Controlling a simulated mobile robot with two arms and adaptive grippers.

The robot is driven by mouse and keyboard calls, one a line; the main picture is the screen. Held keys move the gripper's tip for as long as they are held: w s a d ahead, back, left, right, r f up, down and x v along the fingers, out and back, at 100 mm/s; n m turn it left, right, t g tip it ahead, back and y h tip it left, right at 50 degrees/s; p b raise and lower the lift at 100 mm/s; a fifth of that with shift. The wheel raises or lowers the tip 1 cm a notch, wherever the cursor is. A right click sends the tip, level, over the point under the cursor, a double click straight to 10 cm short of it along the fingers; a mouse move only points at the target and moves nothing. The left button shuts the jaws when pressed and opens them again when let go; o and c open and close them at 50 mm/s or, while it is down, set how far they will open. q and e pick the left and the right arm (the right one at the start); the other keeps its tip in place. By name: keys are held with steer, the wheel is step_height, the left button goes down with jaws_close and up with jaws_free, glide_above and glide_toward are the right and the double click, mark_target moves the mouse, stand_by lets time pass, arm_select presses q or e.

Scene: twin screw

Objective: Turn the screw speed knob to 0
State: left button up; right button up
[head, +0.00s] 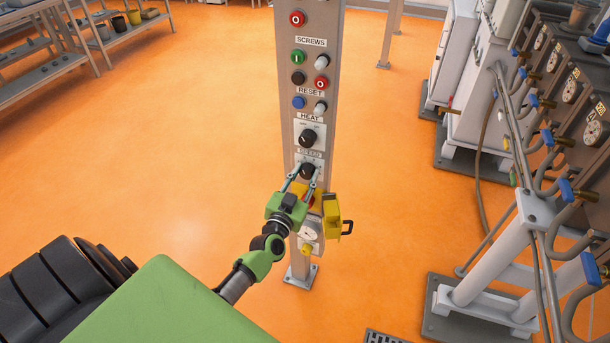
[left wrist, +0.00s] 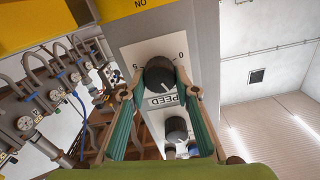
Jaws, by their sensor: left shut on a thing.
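The screw speed knob (head: 307,170) is a black round knob on a white plate low on the grey control column. In the left wrist view, the knob (left wrist: 160,72) shows large, with a 0 at upper right, a 5 at left and the word SPEED below it. A pale mark shows on its lower face; I cannot tell its exact setting. My left gripper (head: 303,177) reaches up to the knob from below. Its two fingers, also in the left wrist view (left wrist: 159,90), are shut on the knob from both sides. My right gripper is not in view.
The heat knob (head: 308,137) sits just above, with several screw and reset buttons higher up. A yellow box with a handle (head: 333,213) hangs lower on the column. A machine with pipes and blue-handled valves (head: 548,137) stands at right. The orange floor at left is open.

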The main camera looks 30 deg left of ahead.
arm_select(q)
steer(key=shift+n, duration=0.3)
steer(key=n, duration=0.4)
steer(key=shift+f, duration=0.1)
steer(key=n+b, duration=0.1)
steer(key=n, duration=0.3)
steer(key=shift+a+n, duration=0.15)
steer(key=shift+n, duration=0.15)
steer(key=n+b, duration=0.1)
steer(key=n, duration=0.4)
steer(key=shift+s+f, duration=0.1)
steer(key=shift+f, duration=0.05)
steer(key=shift+n+b, duration=0.55)
steer(key=shift+n, duration=1.15)
steer(key=o, duration=1.1)
